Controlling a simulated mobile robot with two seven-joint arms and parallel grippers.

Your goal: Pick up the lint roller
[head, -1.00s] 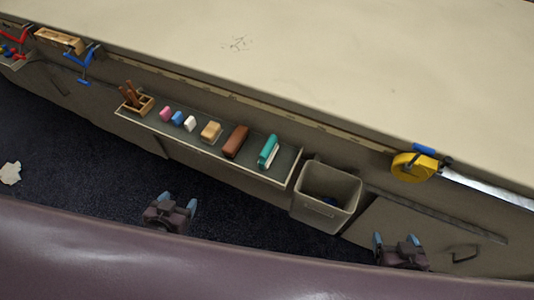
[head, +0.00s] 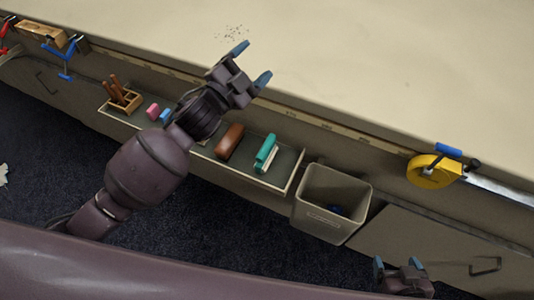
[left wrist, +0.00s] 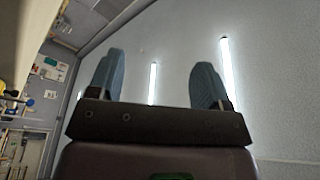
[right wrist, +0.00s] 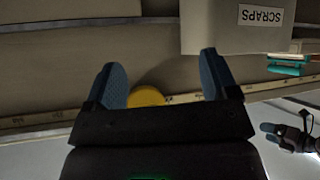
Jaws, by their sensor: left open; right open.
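A teal tool (head: 265,153) with a pale strip lies at the right end of the narrow shelf; it may be the lint roller, but I cannot tell for sure. It also shows in the right wrist view (right wrist: 287,66). My left gripper (head: 250,64) is open and empty, raised over the table's front edge, up and left of the teal tool. In the left wrist view its fingers (left wrist: 160,78) point at a wall or ceiling with light strips. My right gripper (head: 397,264) is open and empty, low at the right, below the bin. My left arm hides the shelf's middle.
The shelf (head: 284,184) also holds a brown block (head: 229,141), a pink block (head: 153,110) and a wooden tool holder (head: 122,99). A grey scraps bin (head: 318,215) hangs right of it. The cloth tabletop (head: 400,60) is mostly clear.

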